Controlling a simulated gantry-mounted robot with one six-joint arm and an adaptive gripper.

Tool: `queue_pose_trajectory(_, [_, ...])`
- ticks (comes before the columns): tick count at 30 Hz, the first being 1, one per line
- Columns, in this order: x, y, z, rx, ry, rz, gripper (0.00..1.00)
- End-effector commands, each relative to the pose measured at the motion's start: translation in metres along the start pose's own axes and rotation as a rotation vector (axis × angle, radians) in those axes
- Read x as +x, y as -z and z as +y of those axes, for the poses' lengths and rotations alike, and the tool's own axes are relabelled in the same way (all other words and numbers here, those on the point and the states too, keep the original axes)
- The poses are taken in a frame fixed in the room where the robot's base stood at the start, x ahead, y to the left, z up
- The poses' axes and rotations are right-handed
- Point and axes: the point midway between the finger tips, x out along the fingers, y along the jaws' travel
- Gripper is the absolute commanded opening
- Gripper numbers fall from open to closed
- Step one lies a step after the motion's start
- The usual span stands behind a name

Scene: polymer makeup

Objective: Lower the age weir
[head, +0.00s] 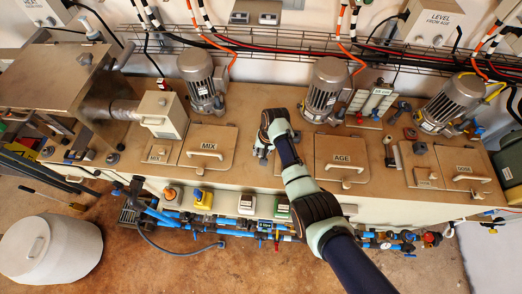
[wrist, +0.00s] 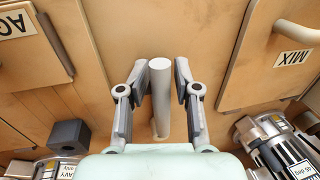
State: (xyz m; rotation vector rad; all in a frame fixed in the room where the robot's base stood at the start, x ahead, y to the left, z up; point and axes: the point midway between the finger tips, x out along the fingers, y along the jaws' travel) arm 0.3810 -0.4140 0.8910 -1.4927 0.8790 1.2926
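A grey upright rod-like handle (wrist: 160,98) stands between the MIX and AGE hatches in the wrist view. I see no label on it, so I cannot confirm that it is the age weir. My gripper (wrist: 159,72) has one finger on each side of it. The fingers are apart, with a clear gap on the left and a narrower one on the right. In the head view my gripper (head: 262,152) is low over the tank top between the two hatches, and my wrist mostly hides the handle. The AGE hatch (head: 342,150) is closed, to its right.
The closed MIX hatch (head: 208,137) lies to the left. Motors stand behind, including a middle one (head: 326,88) and a left one (head: 199,80). Cables and a wire tray run along the wall. Bare tank top surrounds the handle.

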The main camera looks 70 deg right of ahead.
Motion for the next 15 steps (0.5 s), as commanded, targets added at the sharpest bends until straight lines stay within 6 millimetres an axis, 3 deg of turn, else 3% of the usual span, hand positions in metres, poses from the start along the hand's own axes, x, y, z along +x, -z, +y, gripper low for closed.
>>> queue_pose_trajectory(11, [-0.001, 0.0, 0.0, 0.0, -0.001, -0.001, 0.43])
queue_pose_trajectory(15, [-0.013, 0.001, 0.0, 0.0, 0.001, 0.002, 0.43])
